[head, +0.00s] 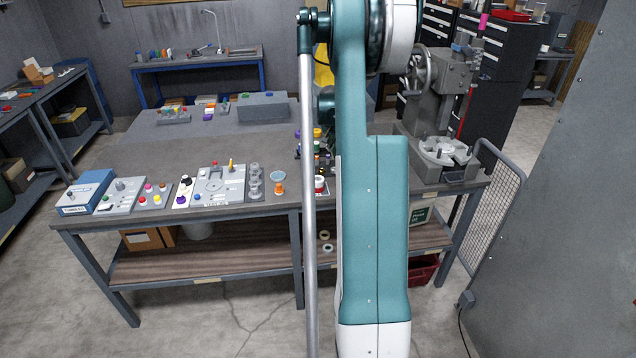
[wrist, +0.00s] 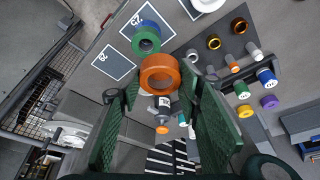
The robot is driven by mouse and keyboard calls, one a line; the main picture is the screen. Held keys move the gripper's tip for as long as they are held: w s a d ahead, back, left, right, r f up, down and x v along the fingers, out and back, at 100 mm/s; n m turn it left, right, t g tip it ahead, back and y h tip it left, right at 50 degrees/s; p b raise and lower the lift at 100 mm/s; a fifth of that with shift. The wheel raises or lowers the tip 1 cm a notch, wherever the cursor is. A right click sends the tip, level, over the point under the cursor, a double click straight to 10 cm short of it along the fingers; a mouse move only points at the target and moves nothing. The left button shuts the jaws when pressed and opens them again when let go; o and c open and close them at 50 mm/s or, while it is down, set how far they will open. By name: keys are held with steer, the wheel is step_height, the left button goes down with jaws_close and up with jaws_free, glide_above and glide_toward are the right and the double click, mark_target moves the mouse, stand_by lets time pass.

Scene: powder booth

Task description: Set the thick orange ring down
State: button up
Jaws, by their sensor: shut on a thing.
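The thick orange ring (wrist: 172,64) is in the wrist view, between the tips of my gripper's (wrist: 160,84) two dark green fingers. My gripper is shut on it. The ring's open face is turned toward the wrist camera. Whether the ring touches anything beneath it I cannot tell. In the head view my arm hides the gripper and the held ring.
A green ring (wrist: 146,42) with blue behind it is just past the orange ring. Dark marked panels (wrist: 113,66) lie on the grey surface to the left. Several coloured rings and cylinders (wrist: 266,76) stand to the right. The workbench (head: 165,154) has bare room behind its front row.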

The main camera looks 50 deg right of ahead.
steer(key=w+a+r+n+t+b, duration=0.1)
steer(key=w+a+r+n, duration=0.1)
steer(key=w+a+n, duration=0.2)
steer(key=w+a, duration=0.3)
steer(key=a, duration=0.2)
steer(key=shift+r+t+b, duration=0.2)
steer(key=shift+t+b, duration=0.1)
steer(key=shift+b, duration=0.05)
step_height(320, 180, down, 6)
steer(key=shift+f, duration=0.15)
steer(key=shift+f, duration=1.85)
steer(key=shift+s+f+b, duration=0.1)
steer(key=shift+f+b, duration=0.1)
steer(key=shift+b, duration=0.1)
steer(key=o, duration=1)
